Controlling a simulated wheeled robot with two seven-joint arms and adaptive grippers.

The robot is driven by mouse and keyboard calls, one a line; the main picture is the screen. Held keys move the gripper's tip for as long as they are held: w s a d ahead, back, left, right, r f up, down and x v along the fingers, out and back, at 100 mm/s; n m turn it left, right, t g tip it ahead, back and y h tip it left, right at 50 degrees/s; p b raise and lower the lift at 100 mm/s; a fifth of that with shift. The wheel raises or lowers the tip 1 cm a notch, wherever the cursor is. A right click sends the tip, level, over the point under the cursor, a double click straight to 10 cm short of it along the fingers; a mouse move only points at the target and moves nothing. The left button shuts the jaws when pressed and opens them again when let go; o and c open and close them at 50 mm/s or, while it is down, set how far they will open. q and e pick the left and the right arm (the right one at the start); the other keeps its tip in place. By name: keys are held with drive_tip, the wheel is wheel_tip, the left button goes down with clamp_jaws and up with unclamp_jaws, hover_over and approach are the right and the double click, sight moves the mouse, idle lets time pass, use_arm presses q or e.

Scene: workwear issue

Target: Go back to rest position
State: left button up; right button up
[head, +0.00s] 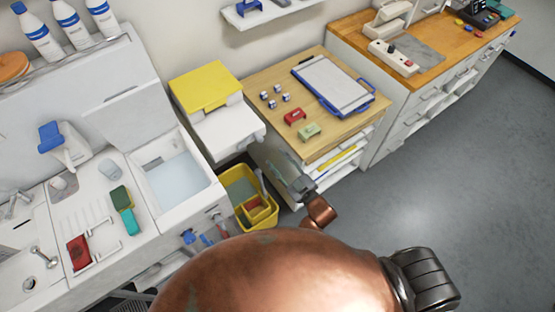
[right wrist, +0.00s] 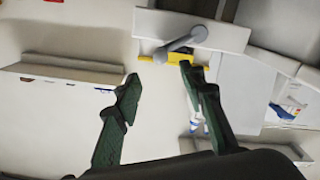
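My right gripper (head: 290,180) is in front of the wooden-topped cabinet in the head view, partly seen beyond my copper-coloured arm. In the right wrist view its two dark green fingers (right wrist: 157,75) are spread well apart with nothing between them. The gripper is open and empty. My left gripper is not in view.
A wooden-topped cabinet (head: 258,82) carries a clipboard (head: 333,85), a red piece (head: 294,117) and a green piece (head: 309,132). A yellow bucket (head: 240,183) stands beside it. A sink counter (head: 95,205) is at left. Grey floor (head: 450,165) is clear at right.

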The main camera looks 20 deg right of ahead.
idle(0.7)
drive_tip(key=s+d+f+m+g+h, duration=0.1)
drive_tip(key=s+d+f+g, duration=0.25)
drive_tip(key=f, duration=0.85)
drive_tip(key=s+d+f+m+g+h, duration=0.25)
drive_tip(key=s+f, duration=0.25)
drive_tip(key=f, duration=0.7)
drive_tip(key=s+d+f+g+h, duration=0.15)
drive_tip(key=s+d+f, duration=0.3)
drive_tip(key=f, duration=0.85)
drive_tip(key=s+d+f+m+g, duration=0.1)
drive_tip(key=s+f, duration=0.5)
drive_tip(key=s, duration=0.6)
drive_tip(key=s+d+f+m+g, duration=0.1)
drive_tip(key=s+d+f+g, duration=0.2)
drive_tip(key=s+f, duration=0.4)
drive_tip(key=s+d+f+m+g, duration=0.1)
drive_tip(key=s+f+g, duration=0.3)
drive_tip(key=s, duration=1.4)
wheel_tip(320, 180, down, 3)
drive_tip(key=shift+d+f+m+h, duration=0.1)
drive_tip(key=shift+d+m+h, duration=0.25)
drive_tip(key=shift+d+h, duration=0.1)
drive_tip(key=shift+g, duration=0.25)
